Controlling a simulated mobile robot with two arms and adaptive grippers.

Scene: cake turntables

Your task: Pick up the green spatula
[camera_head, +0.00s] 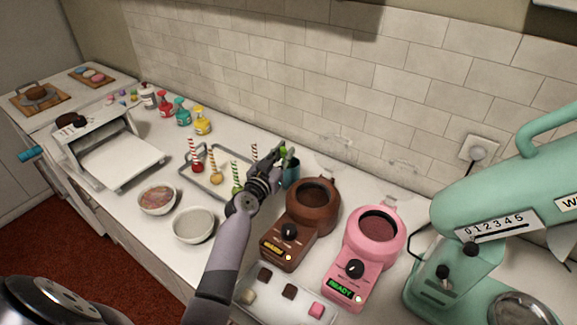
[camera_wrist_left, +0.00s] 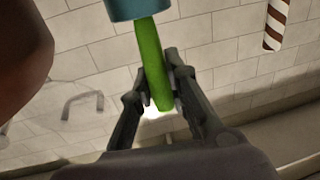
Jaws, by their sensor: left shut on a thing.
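The green spatula shows as a green handle (camera_wrist_left: 151,58) in the left wrist view, with its other end hidden in a teal cup (camera_wrist_left: 137,8). In the head view only a small bit of green shows at the fingertips, beside the teal cup (camera_head: 292,172). My left gripper (camera_head: 285,153) is at the cup's top. In the left wrist view its two fingers (camera_wrist_left: 158,82) are closed on the handle, one on each side. My right gripper is not in view.
A brown melting pot (camera_head: 313,205) and a pink one (camera_head: 375,235) stand right of the cup. A mint mixer (camera_head: 510,190) fills the right. The tiled wall is close behind.

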